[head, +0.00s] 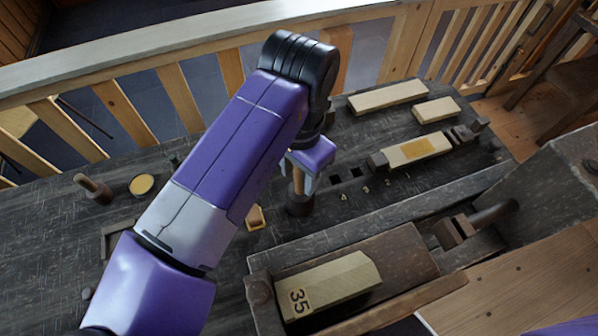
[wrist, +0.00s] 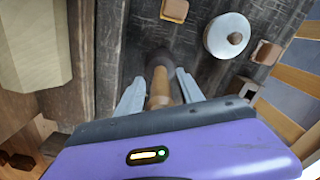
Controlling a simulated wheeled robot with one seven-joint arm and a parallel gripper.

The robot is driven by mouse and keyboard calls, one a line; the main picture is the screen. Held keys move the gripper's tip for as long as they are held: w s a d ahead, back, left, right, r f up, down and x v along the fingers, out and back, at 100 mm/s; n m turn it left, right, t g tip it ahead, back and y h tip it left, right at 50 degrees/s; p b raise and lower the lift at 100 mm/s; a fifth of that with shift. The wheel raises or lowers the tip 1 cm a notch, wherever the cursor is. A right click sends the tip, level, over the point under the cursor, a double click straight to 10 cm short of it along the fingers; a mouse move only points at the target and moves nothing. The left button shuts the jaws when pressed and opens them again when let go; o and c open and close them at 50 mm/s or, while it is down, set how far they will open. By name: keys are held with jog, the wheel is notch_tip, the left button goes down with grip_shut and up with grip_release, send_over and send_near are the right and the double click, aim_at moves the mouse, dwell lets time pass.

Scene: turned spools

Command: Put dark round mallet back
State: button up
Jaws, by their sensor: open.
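A mallet with a dark round head (head: 300,204) stands on the dark bench, its light wooden handle pointing up. In the wrist view its handle (wrist: 160,90) lies between my fingers and its dark head (wrist: 159,60) is beyond the fingertips. My gripper (head: 300,178) is open, with one finger on each side of the handle and a gap showing on both sides in the wrist view. Another dark round piece with a wooden handle (head: 95,188) stands at the far left of the bench. I cannot tell a marked place for the mallet.
A round yellow-topped piece (head: 141,185) and a small wooden block (head: 255,217) are on the bench. Square holes (head: 344,177) lie right of the mallet. A vise with a block marked 35 (head: 330,285) is in front. Pale boards (head: 387,97) lie at the back right, before the railing.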

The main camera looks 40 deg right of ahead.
notch_tip(320, 180, up, 12)
jog(key=shift+f, duration=0.1)
dwell(0.7)
